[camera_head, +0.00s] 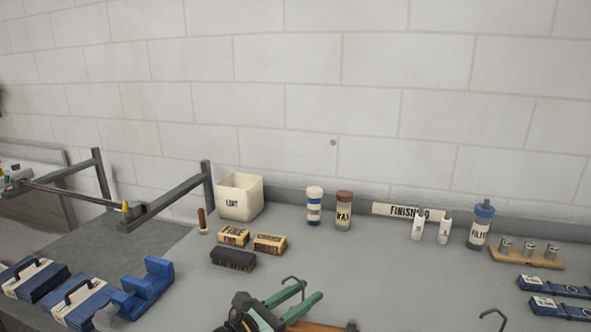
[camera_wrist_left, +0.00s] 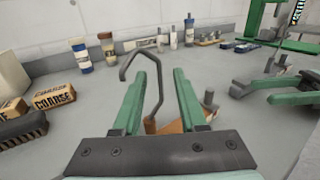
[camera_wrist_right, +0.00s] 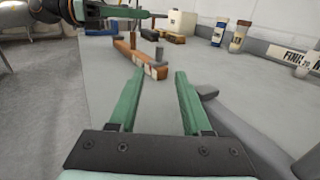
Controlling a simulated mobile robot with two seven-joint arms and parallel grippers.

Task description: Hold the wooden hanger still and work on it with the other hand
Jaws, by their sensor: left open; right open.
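The wooden hanger is an orange-brown bar (camera_wrist_right: 140,58) on the bench in the right wrist view, with dark upright pegs near it. In the left wrist view its wood (camera_wrist_left: 186,120) shows beyond the left fingers, and a thin grey hook (camera_wrist_left: 157,75) rises between them. My left gripper (camera_head: 304,298) is open at the bottom of the head view, partly covering the wood. In the left wrist view (camera_wrist_left: 153,78) its fingers stand apart; I cannot tell whether they touch the hook. My right gripper (camera_wrist_right: 158,82) is open and empty, short of the bar's near end.
Brushes and blocks (camera_head: 233,258), a cream bin (camera_head: 240,196), and jars (camera_head: 344,210) stand along the back. A second grey hook (camera_head: 494,316) shows lower right.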

